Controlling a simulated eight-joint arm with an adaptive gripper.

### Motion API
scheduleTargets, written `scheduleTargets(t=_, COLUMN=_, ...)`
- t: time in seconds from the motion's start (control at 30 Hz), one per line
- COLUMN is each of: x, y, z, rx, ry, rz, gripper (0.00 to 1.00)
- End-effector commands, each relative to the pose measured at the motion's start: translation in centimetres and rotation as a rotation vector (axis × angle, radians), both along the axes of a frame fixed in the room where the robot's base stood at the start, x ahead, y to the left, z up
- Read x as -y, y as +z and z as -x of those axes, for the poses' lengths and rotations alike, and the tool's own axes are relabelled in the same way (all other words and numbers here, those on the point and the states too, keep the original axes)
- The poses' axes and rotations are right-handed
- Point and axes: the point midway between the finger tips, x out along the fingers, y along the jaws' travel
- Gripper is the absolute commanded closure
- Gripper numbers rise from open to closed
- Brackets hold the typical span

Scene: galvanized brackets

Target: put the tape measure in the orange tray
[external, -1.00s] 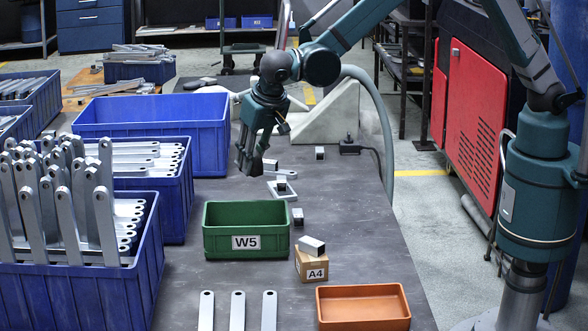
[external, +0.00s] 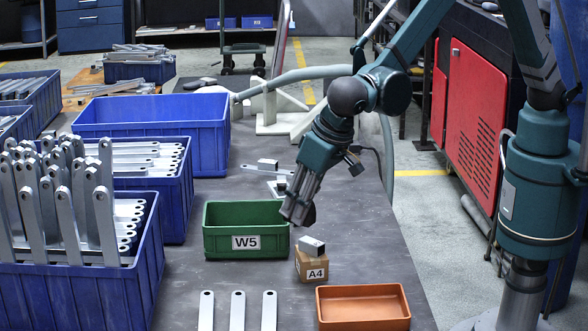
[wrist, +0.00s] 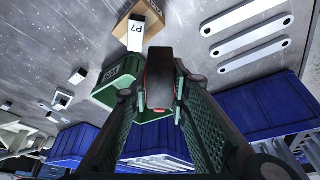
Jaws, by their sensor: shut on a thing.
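The tape measure is a dark block with a red edge, seen between my fingers in the wrist view (wrist: 160,72). In the external view only a dark bit of it (external: 310,214) shows beside my fingertips. My gripper (external: 298,208) is shut on it and tilts down to the left, above the right end of the green W5 bin. The orange tray (external: 362,289) lies at the front right of the table, in front and to the right of my gripper. It looks empty. The tray is not seen in the wrist view.
The green bin (external: 246,245) is under and left of my gripper. A small cardboard box (external: 311,268) with a metal block on top (external: 312,245) stands between bin and tray. Flat metal bars (external: 238,310) lie at the front. Blue bins (external: 150,130) line the left.

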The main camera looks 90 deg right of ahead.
Motion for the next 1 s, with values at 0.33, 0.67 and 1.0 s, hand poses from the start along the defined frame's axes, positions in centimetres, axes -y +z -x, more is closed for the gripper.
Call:
scheduleTargets(t=0.33, x=-9.4, y=0.1, z=6.5, rx=0.000, ry=0.112, rz=0.001, gripper=0.97)
scheduleTargets(t=0.67, x=-15.5, y=0.1, z=11.9, rx=-0.001, ry=0.193, rz=0.002, gripper=0.97)
scheduleTargets(t=1.0, x=-16.8, y=-3.3, z=13.1, rx=-0.001, ry=0.211, rz=0.002, gripper=0.97)
